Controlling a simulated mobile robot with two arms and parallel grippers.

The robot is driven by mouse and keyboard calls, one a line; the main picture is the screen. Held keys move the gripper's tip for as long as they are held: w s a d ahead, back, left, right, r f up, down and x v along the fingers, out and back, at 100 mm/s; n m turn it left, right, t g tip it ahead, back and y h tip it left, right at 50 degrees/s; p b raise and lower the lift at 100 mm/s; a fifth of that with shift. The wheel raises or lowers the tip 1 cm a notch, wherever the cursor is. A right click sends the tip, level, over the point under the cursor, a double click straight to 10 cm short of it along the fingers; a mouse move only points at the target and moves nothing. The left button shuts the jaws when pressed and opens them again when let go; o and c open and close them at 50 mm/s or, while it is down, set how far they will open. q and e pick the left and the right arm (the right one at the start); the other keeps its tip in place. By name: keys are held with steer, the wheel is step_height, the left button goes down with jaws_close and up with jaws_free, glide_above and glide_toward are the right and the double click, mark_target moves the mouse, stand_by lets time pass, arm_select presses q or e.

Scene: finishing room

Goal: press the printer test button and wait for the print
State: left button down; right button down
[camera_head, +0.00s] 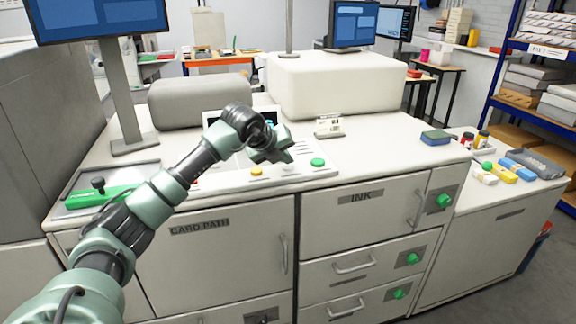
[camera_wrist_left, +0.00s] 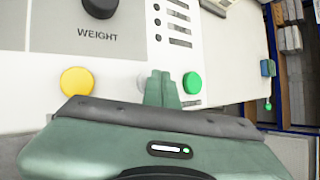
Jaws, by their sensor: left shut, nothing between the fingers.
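The printer's control panel (camera_head: 235,177) lies along the front of the white counter. It carries a yellow button (camera_head: 257,171) and a green button (camera_head: 317,162). In the left wrist view the yellow button (camera_wrist_left: 77,82) is left of my fingers and the green button (camera_wrist_left: 192,83) is just right of them. A pale round button (camera_wrist_left: 144,81) between them is partly hidden by the fingers. My left gripper (camera_head: 288,157) is shut and empty, over the panel between yellow and green; it also shows in the wrist view (camera_wrist_left: 161,76). I cannot tell whether it touches anything. No test label is readable.
A black knob (camera_wrist_left: 100,6) marked WEIGHT sits on the panel. A small white card holder (camera_head: 329,126) stands behind the green button. A blue sponge-like block (camera_head: 435,138) lies farther right. A monitor (camera_head: 97,18) stands at left.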

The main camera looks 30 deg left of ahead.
mark_target(286, 167)
arm_select(q)
steer(key=shift+r+p, duration=0.4)
steer(key=shift+r, duration=0.35)
steer(key=shift+r+p, duration=1.6)
steer(key=shift+r, duration=0.9)
stand_by(4.8)
